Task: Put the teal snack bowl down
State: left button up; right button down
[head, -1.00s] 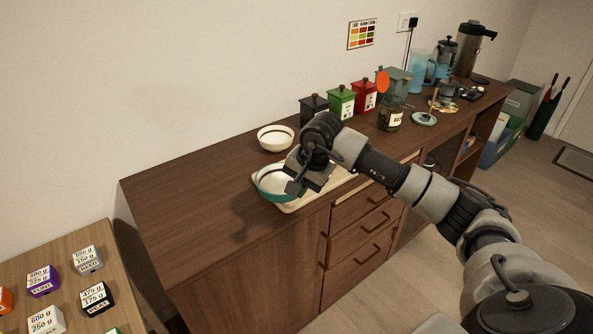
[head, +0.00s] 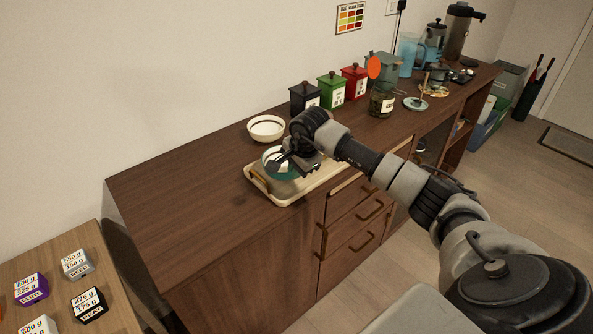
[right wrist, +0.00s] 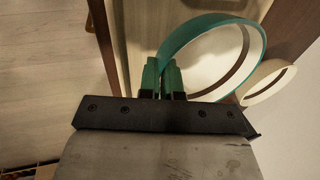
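The teal snack bowl (head: 283,174) has a teal outside and a pale inside. In the head view it is at the left part of the pale tray (head: 285,198), on the wooden cabinet; whether its base touches the tray I cannot tell. My right gripper (head: 292,164) is at the bowl's near right side and hides part of it. In the right wrist view its two fingers (right wrist: 164,80) are close together at the teal rim (right wrist: 247,24), pinching the wall. My left gripper is not in view.
A cream bowl (head: 266,128) stands just behind the tray. Black (head: 304,98), green (head: 331,92) and red (head: 354,83) canisters and a jar (head: 381,102) stand to the right. The cabinet top (head: 180,195) is clear on the left.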

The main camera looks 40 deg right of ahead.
jog(key=shift+f, duration=0.45)
jog(key=c, duration=1.3)
grip_release()
jog(key=shift+f, duration=0.1)
jog(key=b+v, duration=0.1)
jog(key=v, duration=1.1)
jog(key=shift+s, duration=0.1)
